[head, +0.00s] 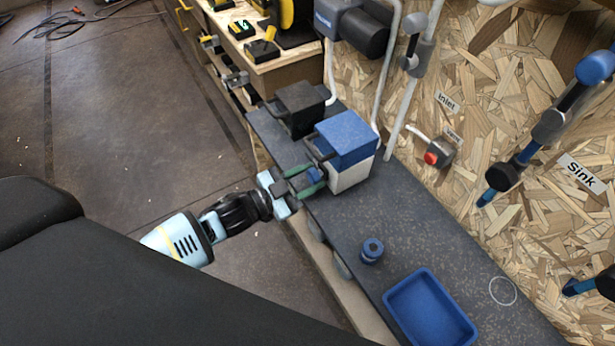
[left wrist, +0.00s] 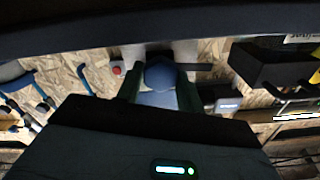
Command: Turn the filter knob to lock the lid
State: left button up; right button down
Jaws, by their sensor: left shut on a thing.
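The filter is a white box with a blue lid (head: 348,138), standing on the dark bench, and the lid sits down on the box. A small blue knob (head: 314,175) is on its front side, facing my arm. My left gripper (head: 312,180) reaches in from the left with its green fingers on either side of the knob, shut on it. In the left wrist view the rounded blue knob (left wrist: 161,76) shows between the two dark green fingers. The fingers partly hide the knob, and I cannot tell its turn angle. My right gripper is in neither view.
A black box (head: 300,105) stands just behind the filter. A blue round piece (head: 372,250) and a blue tray (head: 393,297) are on the bench (head: 350,225) nearer the bottom. A red button (head: 432,158) and pipes are on the chipboard wall.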

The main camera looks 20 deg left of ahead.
pick_arm(q)
jog(key=m, duration=0.8)
jog(key=shift+f+m+b, duration=0.1)
jog(key=shift+m+b, duration=0.2)
jog(key=shift+b, duration=0.05)
jog(key=m+b, duration=0.1)
jog(key=m, duration=0.3)
jog(key=shift+m, duration=0.3)
jog(key=shift+d+m+b, duration=0.1)
jog(key=shift+m+b, duration=0.45)
jog(key=shift+m, duration=1.25)
jog(key=o, duration=1)
